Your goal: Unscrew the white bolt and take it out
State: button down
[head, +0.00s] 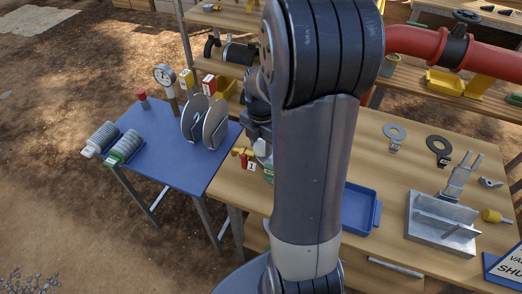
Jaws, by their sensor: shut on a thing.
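My arm fills the middle of the head view and hides much of the workspace. The dark end of my arm with my gripper (259,130) shows only partly, at the left edge of the arm, above the left end of the wooden table. The fingertips are mostly hidden. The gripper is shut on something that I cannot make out. A small pale and green part (265,153) shows just below it. I cannot identify the white bolt with certainty. A grey ribbed cylinder with a white end (100,138) lies on the blue table, apart from my gripper.
The blue table (165,163) also bears a green-ended ribbed cylinder (124,147), two upright discs (214,122) and a gauge (165,77). The wooden table (400,175) bears a blue tray (358,209), a metal fixture (440,222) and flat rings (395,132). A red pipe (490,60) crosses behind.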

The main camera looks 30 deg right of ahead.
aim_at(261, 145)
jog(key=shift+r+p, duration=0.3)
jog(key=shift+r, duration=0.2)
jog(key=shift+r+p, duration=1.15)
jog(key=shift+r, duration=1.35)
jog(key=c, duration=1.5)
grip_release()
grip_shut()
